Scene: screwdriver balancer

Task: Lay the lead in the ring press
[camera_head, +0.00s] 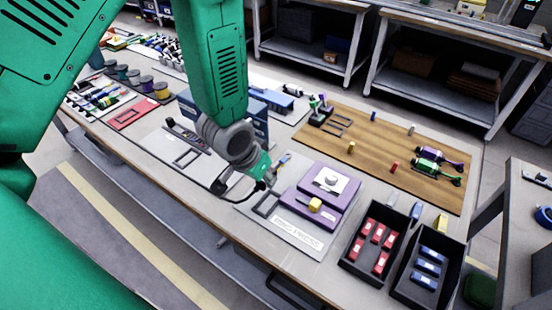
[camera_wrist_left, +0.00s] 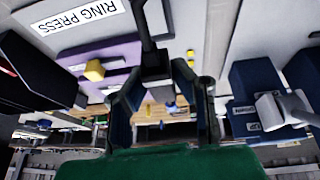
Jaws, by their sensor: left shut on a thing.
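The ring press (camera_head: 345,204) is a purple block with a white part on its upper level and a yellow block at its front. It stands on a light grey mat labelled RING PRESS (camera_head: 297,232). My left gripper (camera_head: 266,179) is over the left side of that mat, beside the press. In the left wrist view the gripper (camera_wrist_left: 155,88) is shut on a dark block-ended piece with a thin dark stem, seemingly the lead (camera_wrist_left: 154,62). The purple press (camera_wrist_left: 112,58) shows to the left there. The lead's far end is cut off by the wrist frame. My right gripper is out of view.
A black bin of red parts (camera_head: 358,262) and another of blue parts (camera_head: 407,290) stand right of the press. A wooden board (camera_head: 390,165) with small pegs and tools lies behind. A blue case (camera_head: 258,128) stands behind my left gripper.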

